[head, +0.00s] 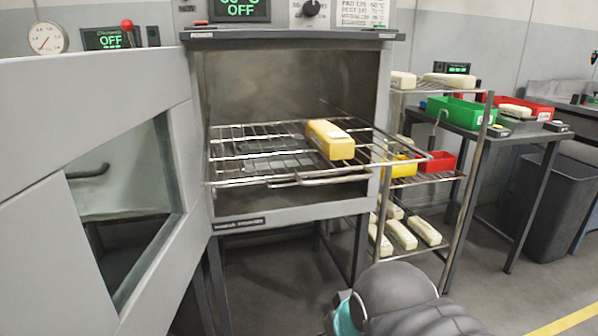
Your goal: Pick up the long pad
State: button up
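A long yellow pad with a pale top (330,138) lies on the wire rack (240,150) of the open oven, near the rack's right side. The rack sticks out of the oven's front. Other long pale pads lie on the shelf cart to the right: two on its top (448,80) and several on its bottom shelf (402,234). I cannot tell from the picture alone which one the task names. Part of my arm shows at the bottom, but my gripper is not in view.
The oven door (100,120) stands open and fills the left side. The wire cart (463,190) stands close to the oven's right side. A green bin (460,112) and red bins are on a table behind. A grey waste bin (555,200) stands at right.

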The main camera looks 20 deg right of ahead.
aim_at(335, 144)
jog(key=z, duration=1.25)
jog(key=k, duration=0.8)
jog(key=u, duration=0.65)
